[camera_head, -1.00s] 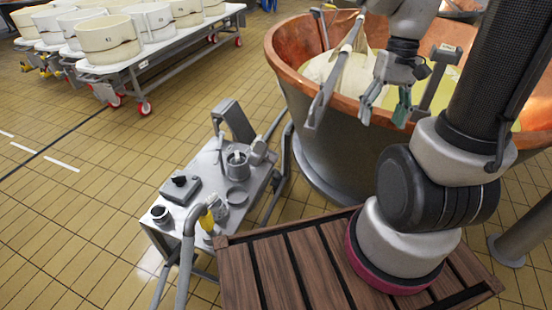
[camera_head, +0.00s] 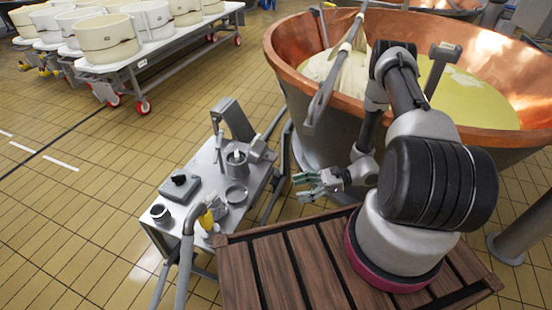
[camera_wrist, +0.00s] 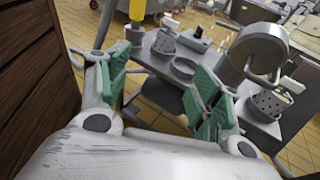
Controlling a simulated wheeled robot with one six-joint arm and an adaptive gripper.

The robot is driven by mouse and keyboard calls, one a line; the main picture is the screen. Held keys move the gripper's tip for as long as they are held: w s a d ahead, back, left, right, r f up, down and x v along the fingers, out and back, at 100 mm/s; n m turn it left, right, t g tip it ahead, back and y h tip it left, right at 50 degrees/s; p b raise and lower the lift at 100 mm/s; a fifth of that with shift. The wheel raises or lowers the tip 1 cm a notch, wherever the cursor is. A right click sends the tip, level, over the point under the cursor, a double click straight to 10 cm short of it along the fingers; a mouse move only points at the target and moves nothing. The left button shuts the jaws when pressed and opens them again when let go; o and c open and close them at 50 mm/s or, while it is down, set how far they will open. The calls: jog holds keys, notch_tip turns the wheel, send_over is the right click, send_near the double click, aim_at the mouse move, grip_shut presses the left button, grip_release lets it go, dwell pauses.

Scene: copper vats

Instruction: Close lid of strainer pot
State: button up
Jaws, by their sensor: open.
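A metal pot (camera_head: 237,164) stands on the small steel table in the head view. The perforated pot (camera_wrist: 268,103) at the right of the wrist view appears to be the same one. A grey round part (camera_head: 259,150) beside it looks like a raised lid; a large grey rounded part (camera_wrist: 256,48) shows above the perforated pot in the wrist view. I cannot tell exactly how they join. My gripper (camera_head: 305,185) is open and empty, right of the table and apart from the pot. Its green-padded fingers (camera_wrist: 158,76) are spread in the wrist view.
The steel table (camera_head: 207,190) also holds a shallow round dish (camera_head: 236,196), a grey box (camera_head: 179,187) and a small dark-mouthed pot (camera_head: 160,214). A curved rail (camera_head: 187,250) rises in front. A copper vat (camera_head: 325,100) stands behind my arm.

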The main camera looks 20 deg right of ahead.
notch_tip(320, 180, down, 3)
jog(key=w+m+t, duration=0.2)
jog(key=w+t, duration=0.1)
jog(key=m+t+h, duration=0.1)
jog(key=m+t, duration=0.2)
jog(key=t, duration=0.2)
send_near(276, 157)
jog(key=w+a+f, duration=0.1)
jog(key=w+a, duration=0.1)
jog(key=x, duration=0.7)
jog(key=shift+a+r, duration=0.1)
jog(key=shift+a, duration=0.05)
